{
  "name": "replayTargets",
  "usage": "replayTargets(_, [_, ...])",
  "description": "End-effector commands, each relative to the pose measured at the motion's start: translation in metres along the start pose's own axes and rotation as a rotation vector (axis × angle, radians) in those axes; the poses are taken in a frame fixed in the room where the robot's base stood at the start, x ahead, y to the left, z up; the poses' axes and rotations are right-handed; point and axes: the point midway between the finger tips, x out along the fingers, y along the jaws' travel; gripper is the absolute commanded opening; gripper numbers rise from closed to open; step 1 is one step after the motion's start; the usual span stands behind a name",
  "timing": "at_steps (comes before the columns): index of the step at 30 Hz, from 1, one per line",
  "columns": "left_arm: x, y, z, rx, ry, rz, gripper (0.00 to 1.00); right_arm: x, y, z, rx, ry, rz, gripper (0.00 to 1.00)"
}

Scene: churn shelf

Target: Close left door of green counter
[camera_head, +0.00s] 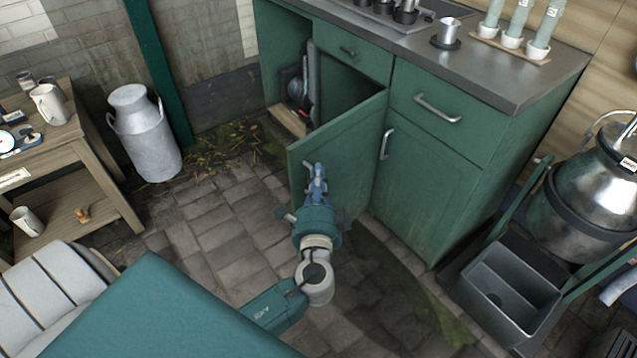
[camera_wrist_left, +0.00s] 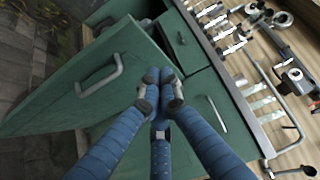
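The green counter (camera_head: 443,157) stands at the upper right in the head view. Its left door (camera_head: 351,150) is swung wide open, with its free edge toward the left and the cabinet interior (camera_head: 338,92) showing. The door also shows in the left wrist view (camera_wrist_left: 70,100), with its bar handle (camera_wrist_left: 100,76) left of my fingers. My left gripper (camera_head: 318,170) is in front of the door's outer face. Its fingertips are drawn together in the wrist view (camera_wrist_left: 162,85), with nothing seen between them and apart from the handle. I cannot tell whether they touch the door. My right gripper is not in view.
The counter's right door (camera_head: 425,180) and drawers are closed. A metal milk churn (camera_head: 145,135) stands left of the counter, beside a wooden table (camera_head: 95,160). A dark sink-like bin (camera_head: 508,285) is at the lower right. Paved floor (camera_head: 220,225) left of the door is clear.

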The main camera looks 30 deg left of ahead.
Motion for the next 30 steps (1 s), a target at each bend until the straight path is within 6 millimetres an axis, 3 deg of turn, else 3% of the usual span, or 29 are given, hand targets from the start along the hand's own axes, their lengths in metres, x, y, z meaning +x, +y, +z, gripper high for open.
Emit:
replayTargets(6, [0.05,-0.001,0.0,-0.001,0.0,-0.002,0.0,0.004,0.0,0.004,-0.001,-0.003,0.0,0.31])
replayTargets(12, [0.075,0.0,0.017,0.003,0.001,0.001,0.0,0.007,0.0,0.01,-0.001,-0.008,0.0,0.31])
replayTargets(18, [0.086,0.002,0.027,0.001,0.001,0.003,0.0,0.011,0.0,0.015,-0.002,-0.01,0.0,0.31])
replayTargets(30, [0.087,0.002,0.028,0.0,0.002,0.003,0.0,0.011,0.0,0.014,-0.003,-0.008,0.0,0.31])
